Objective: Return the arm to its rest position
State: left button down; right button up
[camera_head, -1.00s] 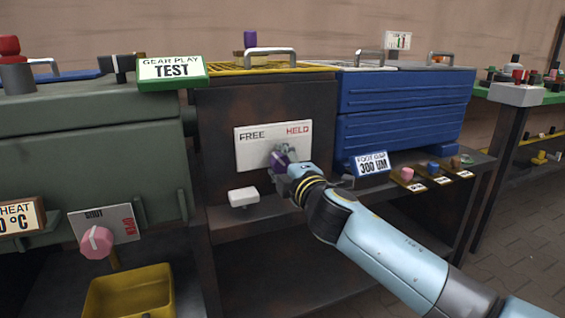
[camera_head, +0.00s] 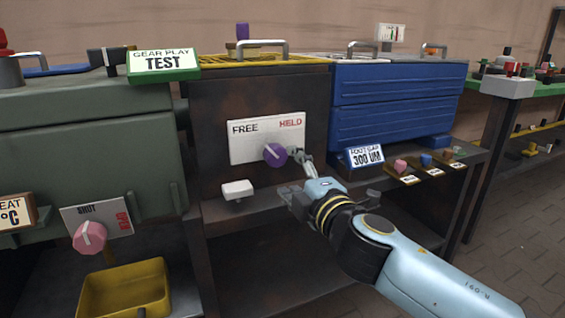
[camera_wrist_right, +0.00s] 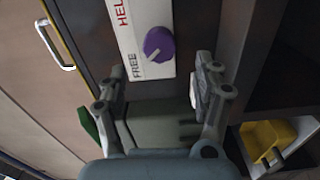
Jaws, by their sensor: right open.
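My right gripper (camera_head: 293,176) is open and empty, just below and right of the purple knob (camera_head: 276,154), and apart from it. The knob sits on a white plate (camera_head: 250,148) marked FREE and HELD, and its pale mark points toward the FREE side. In the right wrist view the knob (camera_wrist_right: 158,44) lies ahead of the two spread fingers (camera_wrist_right: 158,85), with nothing between them. My right arm comes in from the lower right. My left gripper is not in view.
A white block (camera_head: 237,190) sits on the ledge left of my gripper. A blue drawer case (camera_head: 400,110) and a FOOT GAP sign (camera_head: 365,157) stand to the right, beside small coloured knobs (camera_head: 425,160). A yellow bin (camera_head: 125,292) is at lower left.

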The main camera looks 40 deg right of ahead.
jog(key=shift+v, duration=1.35)
